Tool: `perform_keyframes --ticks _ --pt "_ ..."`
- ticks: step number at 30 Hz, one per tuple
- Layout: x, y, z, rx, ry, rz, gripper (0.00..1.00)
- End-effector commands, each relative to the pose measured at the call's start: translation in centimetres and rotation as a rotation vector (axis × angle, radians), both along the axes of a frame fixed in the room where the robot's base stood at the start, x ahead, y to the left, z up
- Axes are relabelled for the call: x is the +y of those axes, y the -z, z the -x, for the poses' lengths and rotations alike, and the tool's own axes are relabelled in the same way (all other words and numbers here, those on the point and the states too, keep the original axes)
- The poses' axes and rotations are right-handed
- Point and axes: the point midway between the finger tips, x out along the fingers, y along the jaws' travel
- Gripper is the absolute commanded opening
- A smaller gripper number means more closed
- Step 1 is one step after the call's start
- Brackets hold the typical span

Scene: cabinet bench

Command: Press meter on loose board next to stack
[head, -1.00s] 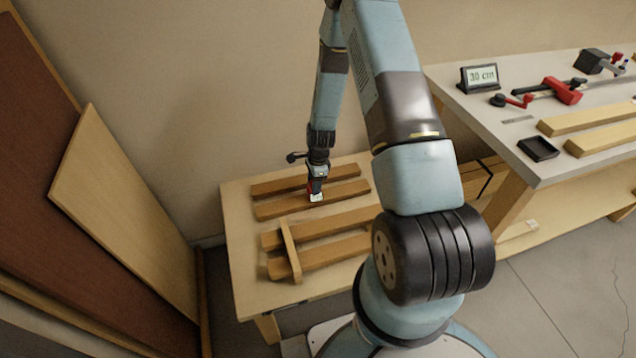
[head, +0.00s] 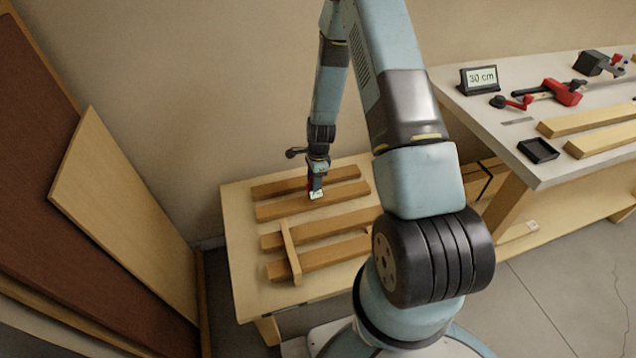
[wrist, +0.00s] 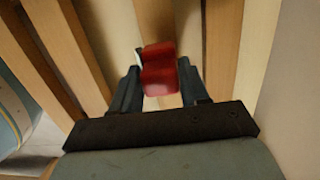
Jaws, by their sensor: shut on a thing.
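The meter (head: 317,194) is red with a pale face, and it is held at my gripper (head: 317,184) above the low table. In the wrist view, the red meter (wrist: 159,72) sits between the two dark fingers of my gripper (wrist: 158,88), which is shut on it. The meter is over or at the second board from the back (head: 345,192); I cannot tell whether it touches. Another board (head: 285,187) lies behind it. Nearer the front, two boards (head: 345,221) (head: 325,253) lie under a crosswise strip (head: 290,252).
The low table (head: 245,290) has bare room at its left and front. A workbench (head: 480,110) at the right holds a "30 cm" display (head: 478,78), a red clamp (head: 562,92), a black tray (head: 538,150) and pale boards (head: 590,118). Sheet panels (head: 125,210) lean at the left.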

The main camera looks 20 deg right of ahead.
Motion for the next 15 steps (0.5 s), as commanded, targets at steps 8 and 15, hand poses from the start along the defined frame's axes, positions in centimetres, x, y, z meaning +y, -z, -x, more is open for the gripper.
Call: perform_keyframes --ticks 8,15 --pt "0.0 -1.8 0.0 -0.001 -0.002 0.000 0.08" --pt "0.0 -3.4 0.0 0.000 0.000 0.000 0.08"
